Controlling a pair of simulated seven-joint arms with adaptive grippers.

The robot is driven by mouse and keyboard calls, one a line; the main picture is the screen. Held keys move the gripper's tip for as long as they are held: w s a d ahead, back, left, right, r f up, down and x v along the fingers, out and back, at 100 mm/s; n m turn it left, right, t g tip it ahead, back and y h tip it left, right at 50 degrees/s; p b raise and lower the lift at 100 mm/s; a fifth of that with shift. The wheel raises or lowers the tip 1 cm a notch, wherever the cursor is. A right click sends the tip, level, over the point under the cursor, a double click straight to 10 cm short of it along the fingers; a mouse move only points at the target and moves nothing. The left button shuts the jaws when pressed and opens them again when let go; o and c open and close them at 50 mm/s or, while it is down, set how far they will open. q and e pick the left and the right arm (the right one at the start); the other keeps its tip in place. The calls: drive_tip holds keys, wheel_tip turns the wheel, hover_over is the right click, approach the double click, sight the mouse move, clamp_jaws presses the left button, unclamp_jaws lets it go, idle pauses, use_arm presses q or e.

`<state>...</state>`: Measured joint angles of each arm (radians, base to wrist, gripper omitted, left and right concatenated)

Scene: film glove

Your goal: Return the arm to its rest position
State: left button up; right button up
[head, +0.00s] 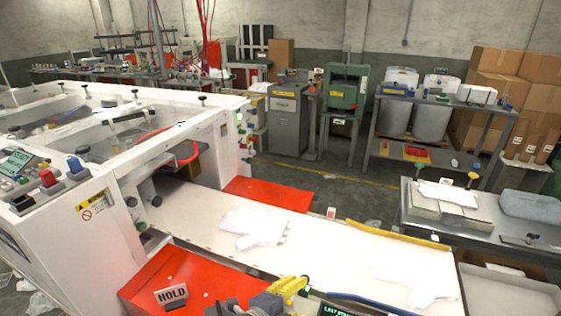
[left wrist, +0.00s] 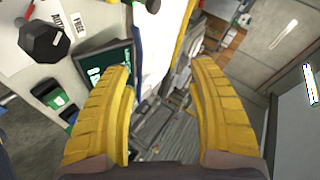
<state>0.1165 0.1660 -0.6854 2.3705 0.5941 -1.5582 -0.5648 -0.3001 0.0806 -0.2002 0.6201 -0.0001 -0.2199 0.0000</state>
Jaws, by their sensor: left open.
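My left gripper (head: 288,287) is low in the head view, at the bottom centre, with its yellow ribbed fingers near the front of the white work table (head: 330,240). In the left wrist view my left gripper (left wrist: 163,72) has its two yellow fingers spread apart, with nothing between them. A white film glove (head: 252,227) lies flat on the table beyond it. Another pale, thin film piece (head: 420,282) lies on the table's right part. My right gripper is not in view.
A white machine (head: 75,225) with buttons stands at left. A red panel (head: 165,280) with a HOLD sign (head: 172,294) is beside my gripper. A dark screen (head: 335,310) is at the bottom edge. A grey side table (head: 470,215) with stacked white sheets stands at right.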

use_arm(q)
drive_tip(key=s+a+f+n+y, duration=0.3)
drive_tip(key=a+f+n+y, duration=0.15)
drive_tip(key=a, duration=0.55)
drive_tip(key=s+a+f+n+y, duration=0.25)
drive_tip(key=a+f+n, duration=0.3)
drive_tip(key=a, duration=0.45)
drive_tip(key=s+a+f+n+g+y, duration=0.1)
drive_tip(key=s+a+f+n+y, duration=0.15)
drive_tip(key=s+a, duration=0.4)
drive_tip(key=s+a+f+n+g+y, duration=0.1)
drive_tip(key=s+a+f+n+y, duration=0.2)
drive_tip(key=a, duration=0.6)
drive_tip(key=s+d+f+g+h, duration=0.1)
drive_tip(key=s+d+f, duration=0.1)
drive_tip(key=f, duration=0.9)
drive_tip(key=s+d+f+g+h, duration=0.1)
drive_tip(key=d+f, duration=0.1)
drive_tip(key=f, duration=0.8)
drive_tip(key=s+d+f+g+h, duration=0.1)
drive_tip(key=s+d+f, duration=0.1)
drive_tip(key=f, duration=0.9)
drive_tip(key=s+f+n+g+h, duration=0.1)
drive_tip(key=s+f+n+g, duration=0.1)
drive_tip(key=s+f, duration=1.6)
drive_tip(key=shift+s+f+g+h, duration=0.25)
drive_tip(key=shift+s+g+h, duration=0.1)
drive_tip(key=shift+s, duration=0.85)
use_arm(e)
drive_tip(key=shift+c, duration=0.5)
